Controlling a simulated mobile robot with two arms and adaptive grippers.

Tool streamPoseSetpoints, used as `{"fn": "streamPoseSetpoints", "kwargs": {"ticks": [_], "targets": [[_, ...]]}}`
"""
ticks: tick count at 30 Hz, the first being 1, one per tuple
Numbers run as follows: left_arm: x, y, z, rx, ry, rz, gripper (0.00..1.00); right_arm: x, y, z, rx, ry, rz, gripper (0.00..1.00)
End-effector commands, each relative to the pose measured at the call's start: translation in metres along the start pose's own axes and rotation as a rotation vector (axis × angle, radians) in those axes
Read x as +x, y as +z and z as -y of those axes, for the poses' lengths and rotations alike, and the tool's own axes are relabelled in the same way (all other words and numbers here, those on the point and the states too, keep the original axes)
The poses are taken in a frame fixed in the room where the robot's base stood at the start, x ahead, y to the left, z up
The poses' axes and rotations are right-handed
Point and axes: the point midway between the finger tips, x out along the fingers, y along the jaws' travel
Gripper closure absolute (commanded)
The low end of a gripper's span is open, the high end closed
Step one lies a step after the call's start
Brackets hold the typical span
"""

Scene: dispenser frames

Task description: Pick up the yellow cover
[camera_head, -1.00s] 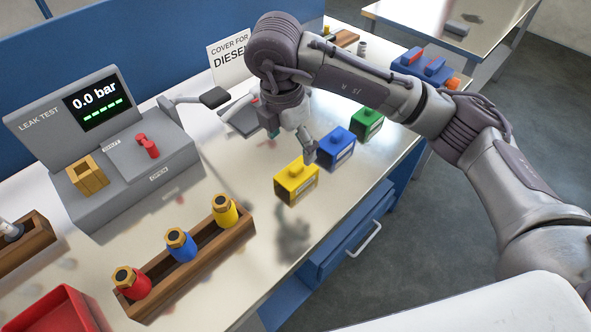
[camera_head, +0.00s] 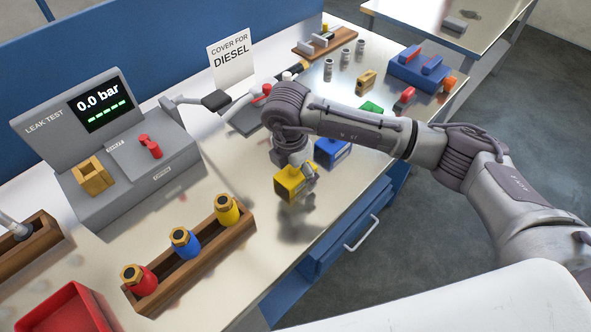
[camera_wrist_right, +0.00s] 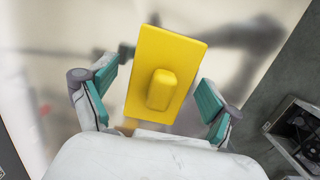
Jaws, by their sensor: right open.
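The yellow cover (camera_head: 287,184) is a block with a raised knob, on the metal bench top in the head view. My right gripper (camera_head: 297,172) is low over it and hides part of it. In the right wrist view, the cover (camera_wrist_right: 147,61) lies between the two teal-padded fingers of my open right gripper (camera_wrist_right: 153,84). A gap shows between the cover and the right finger; the left finger is close to its edge. My left gripper is not in view.
A blue cover (camera_head: 333,152) stands just behind the yellow one, with a green cover (camera_head: 371,108) beyond, partly hidden by my arm. A wooden rack (camera_head: 200,262) with red, blue and yellow bottles is to the left. A leak tester (camera_head: 120,180) stands behind.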

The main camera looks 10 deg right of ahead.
Motion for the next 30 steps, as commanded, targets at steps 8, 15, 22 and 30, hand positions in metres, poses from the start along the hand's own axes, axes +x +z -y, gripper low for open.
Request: {"fn": "streamPoseSetpoints", "kwargs": {"ticks": [8, 15, 22, 30], "targets": [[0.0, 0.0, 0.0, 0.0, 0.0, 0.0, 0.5, 0.0, 0.0, 0.0, 0.0, 0.0, 0.0, 0.41], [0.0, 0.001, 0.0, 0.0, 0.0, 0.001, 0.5, -0.001, 0.0, 0.0, -0.001, 0.0, 0.0, 0.77], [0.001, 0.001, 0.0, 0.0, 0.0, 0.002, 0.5, -0.001, 0.0, 0.0, -0.001, 0.0, 0.0, 0.77], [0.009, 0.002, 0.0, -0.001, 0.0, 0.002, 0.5, -0.021, 0.003, -0.001, -0.001, 0.004, 0.001, 0.77]]}}
